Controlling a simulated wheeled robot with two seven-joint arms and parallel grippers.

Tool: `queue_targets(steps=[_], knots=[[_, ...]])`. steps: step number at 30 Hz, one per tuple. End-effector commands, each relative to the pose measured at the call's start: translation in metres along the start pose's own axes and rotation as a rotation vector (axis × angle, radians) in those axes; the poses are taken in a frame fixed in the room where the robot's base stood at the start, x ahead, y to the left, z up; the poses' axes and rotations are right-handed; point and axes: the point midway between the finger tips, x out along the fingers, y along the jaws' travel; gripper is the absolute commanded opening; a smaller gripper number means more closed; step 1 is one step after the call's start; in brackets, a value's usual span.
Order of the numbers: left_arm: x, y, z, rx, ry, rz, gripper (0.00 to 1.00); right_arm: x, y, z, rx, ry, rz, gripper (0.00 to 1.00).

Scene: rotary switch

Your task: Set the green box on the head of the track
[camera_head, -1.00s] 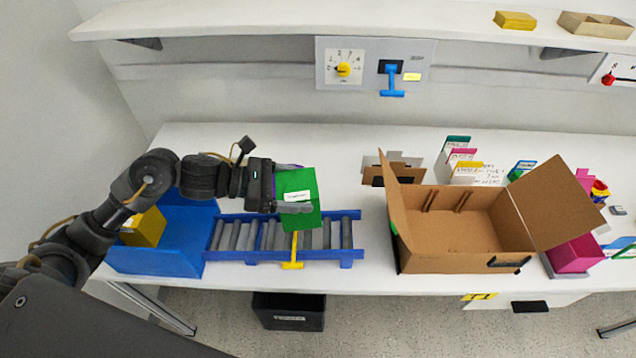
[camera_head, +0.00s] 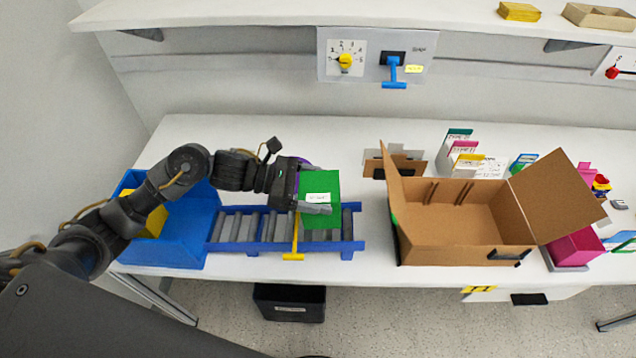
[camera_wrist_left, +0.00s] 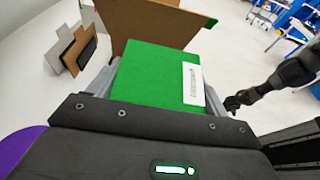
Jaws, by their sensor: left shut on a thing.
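A green box (camera_head: 322,184) with a white label is held in my left gripper (camera_head: 310,192), which is shut on it. The box is above the right part of the track (camera_head: 232,228), a row of grey rollers in a blue frame. A yellow bar (camera_head: 294,240) crosses the track just left of the box. I cannot tell whether the box touches the rollers. In the left wrist view the green box (camera_wrist_left: 155,75) sits between the grey fingers. A black arm, probably my right one, shows at the right there; its gripper (camera_wrist_left: 234,102) is too small to judge.
A blue bin (camera_head: 180,255) with a yellow box (camera_head: 155,222) is left of the track. An open cardboard box (camera_head: 450,253) stands to its right, past a clear strip of table. A wall panel (camera_head: 372,72) with a yellow dial and blue handle is behind.

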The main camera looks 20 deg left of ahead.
Motion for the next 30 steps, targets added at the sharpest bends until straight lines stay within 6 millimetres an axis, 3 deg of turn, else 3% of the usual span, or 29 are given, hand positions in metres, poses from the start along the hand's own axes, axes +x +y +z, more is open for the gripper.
queue_targets(steps=[9, 23, 24, 28, 30], knots=[[0.012, 0.000, -0.030, 0.001, -0.001, 0.001, 0.48, 0.029, -0.001, 0.002, 0.000, 0.000, 0.000, 0.00], [0.014, 0.000, -0.033, 0.001, -0.001, 0.001, 0.48, 0.035, -0.001, 0.002, 0.000, 0.002, 0.000, 0.00], [0.014, 0.000, -0.033, 0.001, -0.001, 0.001, 0.81, 0.035, -0.001, 0.002, 0.000, 0.002, 0.000, 0.00], [0.014, 0.000, -0.033, 0.000, -0.001, 0.001, 0.98, 0.035, -0.001, 0.002, 0.000, 0.002, 0.000, 0.00], [0.014, 0.000, -0.033, 0.000, 0.000, 0.001, 1.00, 0.035, -0.001, 0.002, 0.000, 0.002, 0.000, 0.00]])
